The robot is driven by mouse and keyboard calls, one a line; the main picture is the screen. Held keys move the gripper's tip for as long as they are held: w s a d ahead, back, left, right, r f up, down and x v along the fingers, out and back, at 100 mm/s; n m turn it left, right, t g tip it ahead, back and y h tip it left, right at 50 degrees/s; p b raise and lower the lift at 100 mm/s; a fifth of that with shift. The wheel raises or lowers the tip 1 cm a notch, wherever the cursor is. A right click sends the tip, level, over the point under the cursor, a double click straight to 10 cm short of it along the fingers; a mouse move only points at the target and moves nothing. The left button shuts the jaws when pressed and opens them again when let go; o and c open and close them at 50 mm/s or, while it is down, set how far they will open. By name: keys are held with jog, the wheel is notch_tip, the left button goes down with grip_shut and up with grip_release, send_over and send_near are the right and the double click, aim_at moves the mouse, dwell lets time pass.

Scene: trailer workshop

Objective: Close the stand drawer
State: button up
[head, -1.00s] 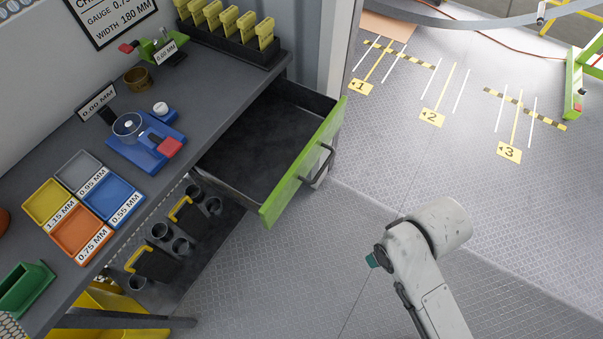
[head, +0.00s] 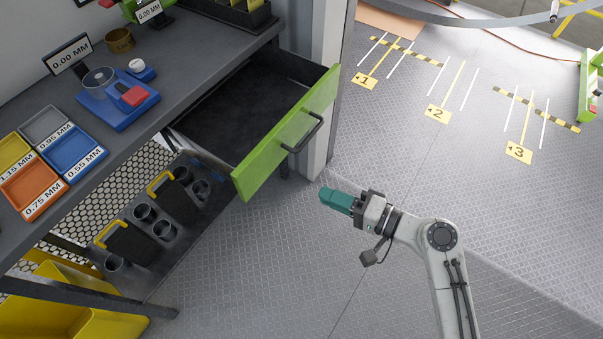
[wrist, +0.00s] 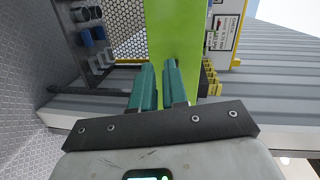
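The stand drawer (head: 285,140) has a bright green front and a dark handle (head: 302,132). It is pulled well out from under the grey worktop, and its dark inside looks empty. My gripper (head: 334,200) has teal fingers and is in front of the drawer, to the lower right of the handle, apart from the front. In the wrist view, the green drawer front (wrist: 175,30) lies beyond the fingertips (wrist: 158,66). A narrow gap shows between the fingers and nothing is held. The handle cannot be made out in the wrist view.
The worktop (head: 130,45) carries coloured trays (head: 72,150) and a blue device (head: 118,105). Below it, a shelf holds dark cups and yellow-handled bins (head: 130,240). A pale wall post (head: 325,70) stands behind the drawer's far end. Open floor (head: 280,270) lies in front.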

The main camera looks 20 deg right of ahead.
jog(key=shift+w+d+r+m+t, duration=0.15)
jog(key=shift+d+r+m+t, duration=0.05)
jog(key=shift+d+m+t, duration=0.25)
jog(key=shift+w+d+r+m+t, duration=0.2)
jog(key=shift+d+m+t, duration=0.1)
jog(key=shift+m+t, duration=0.2)
grip_shut()
jog(key=p, duration=0.2)
send_near(274, 154)
jog(key=shift+m, duration=0.25)
jog(key=x, duration=0.6)
jog(key=shift+w+a+r, duration=0.1)
jog(key=shift+w+a, duration=0.2)
jog(key=shift+w, duration=0.1)
jog(key=b+x, duration=0.8)
jog(key=x, duration=1.5)
jog(key=shift+w+d, duration=0.1)
jog(key=shift+w, duration=0.15)
jog(key=shift+r, duration=0.3)
